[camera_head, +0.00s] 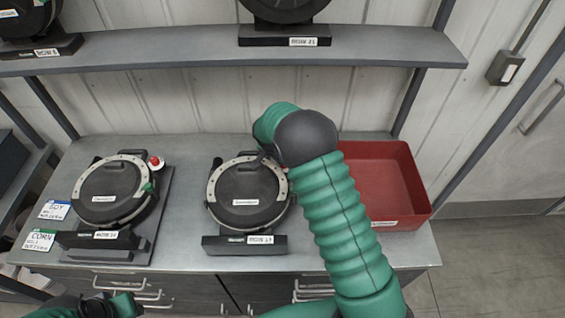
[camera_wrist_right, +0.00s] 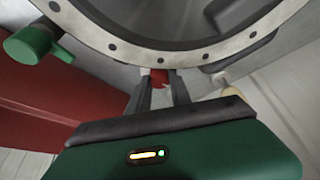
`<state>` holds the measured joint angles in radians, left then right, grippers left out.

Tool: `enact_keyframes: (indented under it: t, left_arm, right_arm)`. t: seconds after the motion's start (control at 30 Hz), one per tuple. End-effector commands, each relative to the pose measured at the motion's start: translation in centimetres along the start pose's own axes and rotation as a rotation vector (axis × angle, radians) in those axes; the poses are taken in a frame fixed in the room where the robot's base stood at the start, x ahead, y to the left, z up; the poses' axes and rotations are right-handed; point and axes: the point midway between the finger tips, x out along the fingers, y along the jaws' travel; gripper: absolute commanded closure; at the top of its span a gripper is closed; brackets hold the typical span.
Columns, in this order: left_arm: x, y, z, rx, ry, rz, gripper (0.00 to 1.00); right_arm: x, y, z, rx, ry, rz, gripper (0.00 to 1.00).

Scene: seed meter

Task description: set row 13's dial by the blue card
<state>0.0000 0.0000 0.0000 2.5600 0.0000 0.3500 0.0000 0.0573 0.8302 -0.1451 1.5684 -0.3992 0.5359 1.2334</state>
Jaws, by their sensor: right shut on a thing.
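One seed meter (camera_head: 246,188), round and black with a pale rim, stands mid-bench. Another meter (camera_head: 108,192) stands to its left, with a red knob (camera_head: 157,163) and a green knob (camera_head: 149,187) at its rim. The row numbers are too blurred to read surely. The blue-topped card (camera_head: 55,210) reads SOY and lies at the left. My right gripper (camera_wrist_right: 160,82) is shut on a red knob (camera_wrist_right: 160,77) under a meter's rim; my arm hides this spot in the head view. A green knob (camera_wrist_right: 30,44) shows left. My left gripper (camera_head: 125,304) is low left, its jaws unclear.
A green-topped CORN card (camera_head: 39,240) lies below the blue one. A red bin (camera_head: 385,185) stands on the bench at the right. A shelf (camera_head: 180,58) with more meters crosses above the bench. Drawer handles (camera_head: 130,283) stick out in front.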

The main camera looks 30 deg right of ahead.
Motion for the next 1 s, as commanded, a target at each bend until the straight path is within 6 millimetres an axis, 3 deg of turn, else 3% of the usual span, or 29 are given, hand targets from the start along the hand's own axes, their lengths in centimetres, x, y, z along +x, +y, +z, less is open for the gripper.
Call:
enact_keyframes:
  t: [0.3,0.8,0.83,1.0]
  left_arm:
    - [0.48,0.0,0.11,0.0,0.0,0.0,0.64]
    - [0.5,0.0,0.12,0.0,0.0,0.0,0.64]
    - [0.5,0.0,0.12,0.0,0.0,0.0,0.64]
    - [0.5,0.0,0.12,0.0,0.0,0.0,0.64]
  right_arm:
    - [-0.05,0.09,-0.19,-0.111,0.003,-0.047,1.0]
    - [-0.08,0.07,-0.18,-0.128,0.002,-0.054,1.0]
    - [-0.08,0.07,-0.18,-0.128,0.002,-0.054,0.71]
    - [-0.04,0.07,-0.12,-0.128,0.001,-0.054,0.53]
